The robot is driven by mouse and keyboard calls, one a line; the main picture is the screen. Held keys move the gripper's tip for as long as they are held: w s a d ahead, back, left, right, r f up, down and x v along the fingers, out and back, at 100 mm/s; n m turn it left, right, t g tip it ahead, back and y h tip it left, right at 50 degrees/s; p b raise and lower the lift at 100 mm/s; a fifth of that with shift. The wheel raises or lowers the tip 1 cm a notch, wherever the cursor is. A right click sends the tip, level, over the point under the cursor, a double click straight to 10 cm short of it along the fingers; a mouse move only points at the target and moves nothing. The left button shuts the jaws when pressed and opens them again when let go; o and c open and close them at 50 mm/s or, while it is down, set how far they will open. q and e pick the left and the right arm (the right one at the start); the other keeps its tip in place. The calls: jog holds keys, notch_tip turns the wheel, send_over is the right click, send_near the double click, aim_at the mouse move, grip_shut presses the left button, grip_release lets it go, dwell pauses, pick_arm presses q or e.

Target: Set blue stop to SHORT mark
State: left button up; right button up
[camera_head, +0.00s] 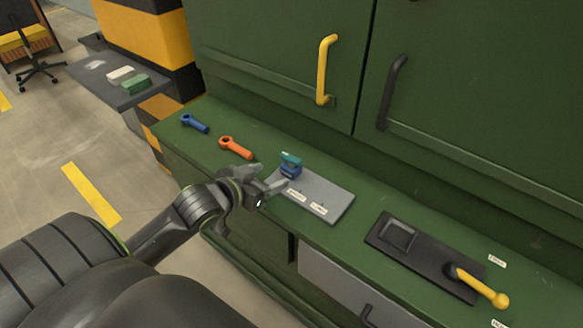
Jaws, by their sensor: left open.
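The blue stop (291,170) is a small blue block with a teal top piece. It stands at the far left end of a grey plate (328,193) on the green counter. Two small white labels lie along the plate's near edge, one to the left (297,196) and one to the right (319,209); their lettering is too small to read. My left gripper (272,183) comes in from the left, open, its fingertips just left of and nearer than the stop. I cannot tell whether a finger touches it. My right gripper is not in view.
A black panel with a yellow lever (480,286) is at right. Green cabinet doors with a yellow handle (326,70) and a black handle (391,92) rise behind.

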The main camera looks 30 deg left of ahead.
aim_at(289, 167)
pick_arm(q)
jog(key=x, duration=1)
